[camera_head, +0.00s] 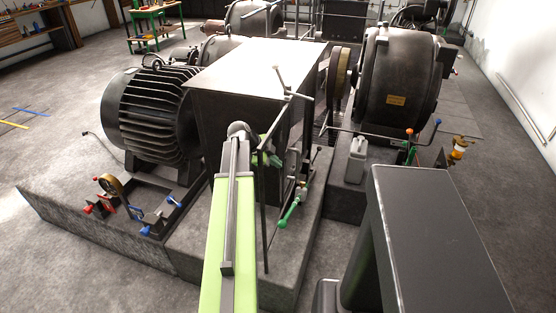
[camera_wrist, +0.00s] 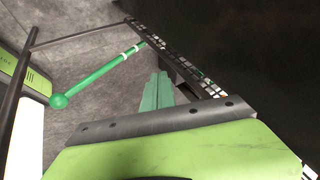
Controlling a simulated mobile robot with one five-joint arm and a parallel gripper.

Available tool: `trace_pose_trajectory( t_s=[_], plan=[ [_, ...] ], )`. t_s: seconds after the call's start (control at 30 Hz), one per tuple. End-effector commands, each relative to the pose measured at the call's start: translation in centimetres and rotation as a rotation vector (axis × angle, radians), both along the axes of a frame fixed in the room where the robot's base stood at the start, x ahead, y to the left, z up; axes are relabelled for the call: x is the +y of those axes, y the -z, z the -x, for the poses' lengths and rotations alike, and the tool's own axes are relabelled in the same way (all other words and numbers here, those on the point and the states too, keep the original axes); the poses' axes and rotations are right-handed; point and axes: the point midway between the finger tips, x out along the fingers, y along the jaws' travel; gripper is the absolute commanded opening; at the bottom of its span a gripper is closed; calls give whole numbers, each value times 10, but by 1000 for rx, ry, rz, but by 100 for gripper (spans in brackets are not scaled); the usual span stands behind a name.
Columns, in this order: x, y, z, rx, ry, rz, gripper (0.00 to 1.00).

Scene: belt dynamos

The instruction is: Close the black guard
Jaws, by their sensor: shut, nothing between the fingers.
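A large black box-shaped guard (camera_head: 205,120) stands between the ribbed motor and the dynamo. Its flat top shines in the light. In the wrist view a dark panel (camera_wrist: 255,60) with a perforated edge fills the right side; it looks like part of the guard. My gripper (camera_head: 268,158) is beside the guard's near right side, partly hidden by my arm. In the wrist view its green fingers (camera_wrist: 157,92) are together and empty, close to the perforated edge. I cannot tell whether they touch it. How far the guard stands open is unclear.
A green-handled lever (camera_head: 290,212) sits right of my gripper; a green rod with a ball end (camera_wrist: 95,78) crosses the wrist view. Thin metal rods (camera_head: 290,95) rise by the guard.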

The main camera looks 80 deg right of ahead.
Motion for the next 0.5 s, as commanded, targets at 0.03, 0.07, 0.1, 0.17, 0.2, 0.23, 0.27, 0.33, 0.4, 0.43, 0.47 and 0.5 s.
trace_pose_trajectory(
  t_s=[0.03, 0.07, 0.1, 0.17, 0.2, 0.23, 0.27, 0.33, 0.4, 0.43, 0.47, 0.5],
  plan=[
    [19, 0, -1, 0, -2, 0, 0],
    [24, -8, -4, 0, -2, 0, 0],
    [24, -26, -9, 1, -2, -1, 0],
    [30, -40, -16, 1, 0, 0, 0],
    [34, -48, -21, 1, 0, 0, 0],
    [36, -53, -24, 1, 0, 0, 0],
    [39, -58, -27, 1, 0, 0, 0],
    [44, -68, -34, 1, 1, -1, 0],
    [49, -75, -39, 0, 2, 0, 0],
    [50, -77, -41, 0, 2, 0, 0],
    [51, -79, -43, 0, 2, 0, 0],
    [52, -80, -45, 1, 1, -1, 0]
  ],
)
